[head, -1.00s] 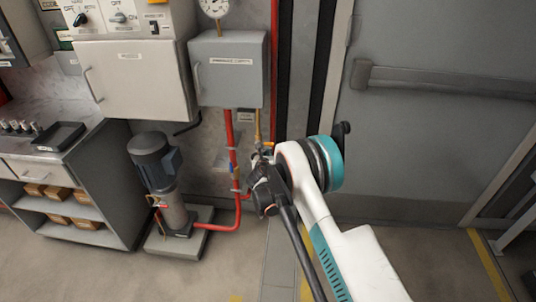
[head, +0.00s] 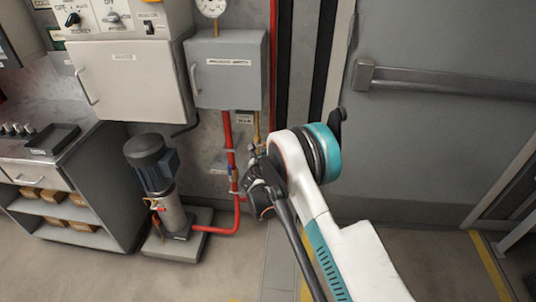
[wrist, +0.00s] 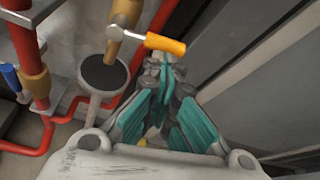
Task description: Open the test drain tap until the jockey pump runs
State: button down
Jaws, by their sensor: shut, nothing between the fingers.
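The test drain tap shows in the wrist view as an orange lever (wrist: 166,44) on a brass pipe (wrist: 123,22). The lever points to the right, across the pipe. Below it is a pale round funnel (wrist: 101,74) with a dark inside. My gripper (wrist: 164,62), with teal fingers, is shut and empty. Its tips are just below the lever; I cannot tell whether they touch it. In the head view my wrist hides the lever. The jockey pump (head: 158,185), with a dark motor on top, stands on a plinth to the left. Whether it runs cannot be seen.
A red pipe (head: 228,145) runs down the wall left of the tap, with a blue-handled valve (wrist: 10,77) on it. Grey wall boxes (head: 228,75) hang above. A grey door with a push bar (head: 450,84) is at the right. Shelves (head: 68,225) stand left.

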jog(key=shift+n+h, duration=0.4)
jog(key=shift+n, duration=0.2)
jog(key=r, duration=0.1)
jog(key=a+r, duration=0.1)
jog(key=r, duration=0.1)
jog(key=a+r, duration=0.1)
jog(key=r, duration=0.1)
jog(key=shift+a, duration=0.15)
jog(key=shift+r, duration=0.1)
jog(key=shift+r, duration=0.75)
jog(key=shift+f, duration=0.1)
